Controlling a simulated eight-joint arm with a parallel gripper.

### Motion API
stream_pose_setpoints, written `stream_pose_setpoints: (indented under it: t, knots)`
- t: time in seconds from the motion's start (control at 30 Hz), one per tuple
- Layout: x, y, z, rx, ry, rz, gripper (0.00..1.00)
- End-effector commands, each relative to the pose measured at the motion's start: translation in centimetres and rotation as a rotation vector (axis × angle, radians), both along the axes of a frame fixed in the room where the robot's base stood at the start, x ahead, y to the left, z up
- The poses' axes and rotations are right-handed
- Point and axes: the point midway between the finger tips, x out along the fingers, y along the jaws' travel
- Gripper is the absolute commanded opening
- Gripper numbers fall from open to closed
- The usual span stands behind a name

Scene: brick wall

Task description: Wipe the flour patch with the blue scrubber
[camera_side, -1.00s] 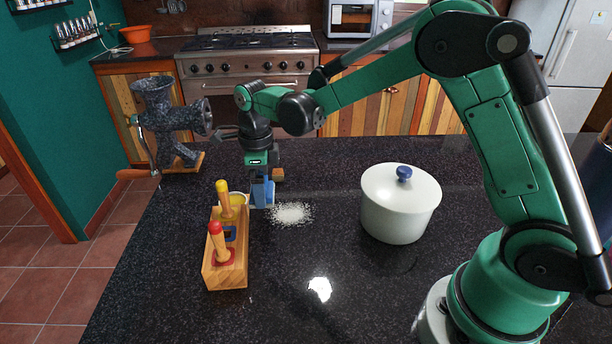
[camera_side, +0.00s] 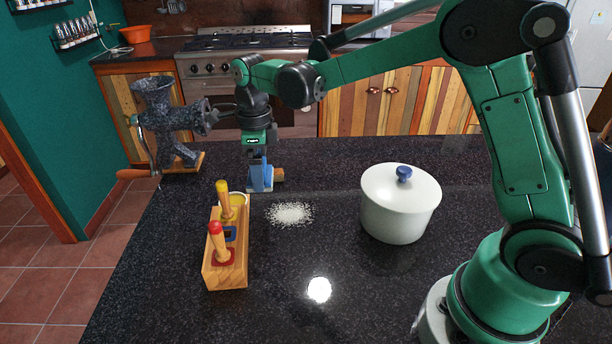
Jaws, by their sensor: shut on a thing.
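The flour patch (camera_side: 290,213) is a white, speckled spot on the dark countertop, left of the middle of the view. My gripper (camera_side: 257,160) points down and is shut on the blue scrubber (camera_side: 259,177). The scrubber is upright, with a pale strip along its bottom edge. It is behind and to the left of the flour patch, apart from it in the picture. I cannot tell whether its bottom touches the countertop.
A wooden block with coloured pegs (camera_side: 226,262) stands just left of the flour. A white lidded pot (camera_side: 400,212) stands to the right. A grey grinder (camera_side: 165,125) is at the back left. The front countertop is clear.

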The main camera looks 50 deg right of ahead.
Motion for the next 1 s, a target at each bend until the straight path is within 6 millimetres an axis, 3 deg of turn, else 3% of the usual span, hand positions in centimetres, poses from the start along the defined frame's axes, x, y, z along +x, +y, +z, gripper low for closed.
stream_pose_setpoints:
  t: [0.37, 1.0]
  knots:
    - [-0.5, 0.5, -0.9, 0.0, 0.0, 0.0, 0.36]
    - [-0.5, 0.5, -6.6, 0.0, 0.0, 0.0, 0.36]
